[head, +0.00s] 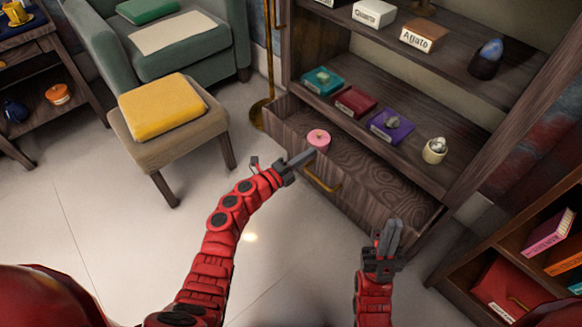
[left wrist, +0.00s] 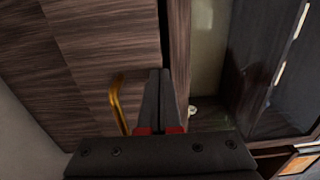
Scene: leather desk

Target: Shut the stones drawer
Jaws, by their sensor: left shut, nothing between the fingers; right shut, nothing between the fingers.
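The drawer (head: 377,172) at the bottom of the wooden cabinet is pulled out, and its wood-grained inside shows. Its front carries a brass handle (head: 322,180), which also shows in the left wrist view (left wrist: 117,104). A round pink object (head: 318,139) appears inside near the front. My left gripper (head: 310,154) is shut and empty at the drawer front's upper edge, just above the handle; I cannot tell whether it touches. In the left wrist view its closed fingers (left wrist: 159,88) lie beside the handle. My right gripper (head: 391,228) is shut and empty, in front of the drawer's right part.
The shelf above the drawer holds a teal box (head: 322,81), a red box (head: 355,102), a purple box (head: 390,126) and a small pale pot (head: 435,150). A stool with a yellow cushion (head: 160,106) stands left. A bookcase (head: 500,270) stands right. Floor between is clear.

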